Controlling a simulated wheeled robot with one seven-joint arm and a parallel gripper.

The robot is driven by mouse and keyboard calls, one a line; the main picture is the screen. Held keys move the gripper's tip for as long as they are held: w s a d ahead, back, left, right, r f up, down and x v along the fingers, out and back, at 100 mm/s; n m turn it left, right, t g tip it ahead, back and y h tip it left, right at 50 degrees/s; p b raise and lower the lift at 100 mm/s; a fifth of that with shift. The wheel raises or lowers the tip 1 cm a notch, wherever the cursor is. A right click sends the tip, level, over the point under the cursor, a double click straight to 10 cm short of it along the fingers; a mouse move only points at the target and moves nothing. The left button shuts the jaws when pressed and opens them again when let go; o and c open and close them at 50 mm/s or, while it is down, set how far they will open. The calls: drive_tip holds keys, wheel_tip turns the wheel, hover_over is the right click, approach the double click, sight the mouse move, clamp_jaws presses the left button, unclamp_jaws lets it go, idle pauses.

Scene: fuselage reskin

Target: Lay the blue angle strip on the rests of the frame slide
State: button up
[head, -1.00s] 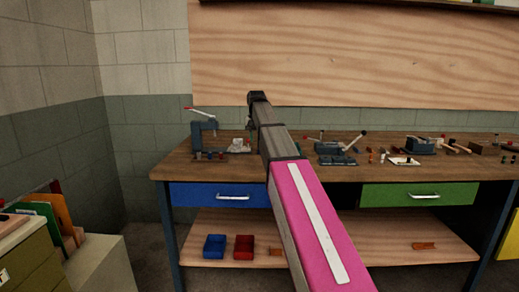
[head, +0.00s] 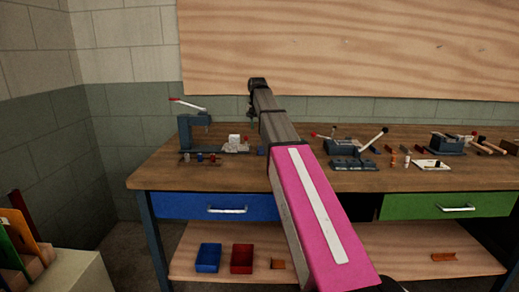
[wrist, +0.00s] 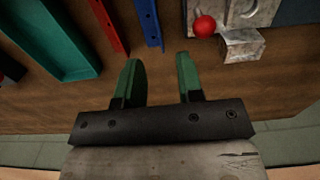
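The blue angle strip (wrist: 150,20), with a row of holes, lies on the brown bench top in the wrist view, cut off by the top edge. My gripper (wrist: 157,60) is open and empty. Its two green fingers are apart below the near end of the blue strip in the picture, with bench top showing between them. A grey metal block with a red ball knob (wrist: 204,26) is at the upper right; I cannot tell whether it belongs to the frame slide. In the head view my gripper is largely hidden by my arm.
A red strip (wrist: 108,24) lies left of the blue one, and a teal tray (wrist: 55,45) lies farther left. In the head view a blue press (head: 187,132) stands at the bench's left, and lever fixtures (head: 350,150) stand right of my arm.

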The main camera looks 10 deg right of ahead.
sight(261, 148)
wheel_tip(261, 148, down, 4)
drive_tip(key=shift+r, duration=0.1)
drive_tip(key=shift+w+d+f, duration=0.1)
drive_tip(key=shift+f, duration=1.35)
drive_tip(key=shift+w+d+f, duration=0.1)
drive_tip(key=shift+f, duration=1.3)
clamp_jaws()
